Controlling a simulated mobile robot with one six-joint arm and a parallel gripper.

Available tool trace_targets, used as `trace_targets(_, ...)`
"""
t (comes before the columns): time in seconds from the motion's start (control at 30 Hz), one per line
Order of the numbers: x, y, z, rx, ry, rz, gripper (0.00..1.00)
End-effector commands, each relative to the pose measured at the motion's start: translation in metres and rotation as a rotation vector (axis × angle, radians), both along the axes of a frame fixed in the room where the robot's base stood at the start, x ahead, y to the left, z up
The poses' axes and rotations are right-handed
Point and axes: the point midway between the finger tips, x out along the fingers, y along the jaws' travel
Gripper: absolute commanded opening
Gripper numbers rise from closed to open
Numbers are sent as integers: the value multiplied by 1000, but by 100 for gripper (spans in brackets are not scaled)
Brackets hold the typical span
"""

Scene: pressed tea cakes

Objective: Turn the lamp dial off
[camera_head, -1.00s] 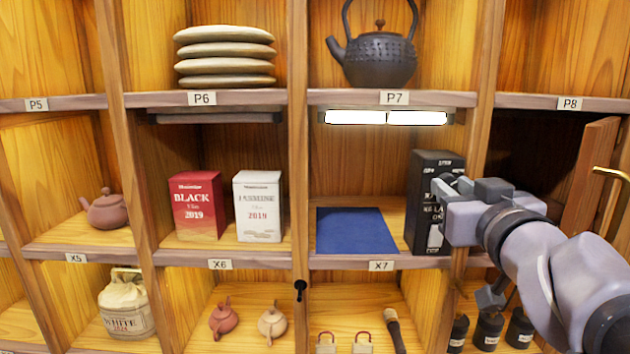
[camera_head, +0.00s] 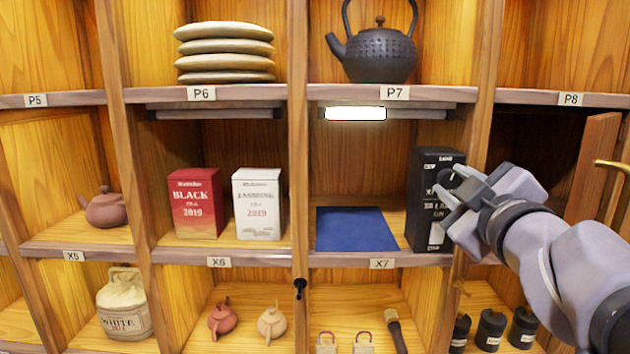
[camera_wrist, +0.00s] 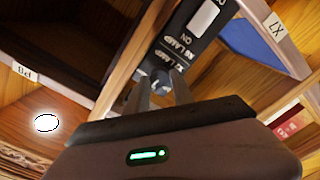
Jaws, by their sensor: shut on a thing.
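A black control box (camera_head: 424,205) with white lettering stands at the right side of the X7 compartment. In the wrist view the box (camera_wrist: 190,45) shows "LAMP" and "ON" lettering beside a small grey dial (camera_wrist: 160,76). My gripper (camera_head: 447,190) is at the box's front. In the wrist view my gripper's fingers (camera_wrist: 162,88) are shut on the dial, which they partly hide. The lamp (camera_head: 355,113) under the P7 shelf has its left segment lit and its right part dark.
A blue mat (camera_head: 355,230) lies left of the box. A red box (camera_head: 195,203) and a white box (camera_head: 257,204) stand in X6. A wooden door (camera_head: 594,165) with a brass handle (camera_head: 612,166) stands open at the right, near my arm.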

Motion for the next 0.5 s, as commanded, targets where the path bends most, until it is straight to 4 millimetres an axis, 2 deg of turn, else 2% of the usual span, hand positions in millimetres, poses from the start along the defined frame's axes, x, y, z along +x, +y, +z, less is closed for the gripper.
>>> trace_targets(0.5, 0, 1, -1, -488, 36, 0, 0)
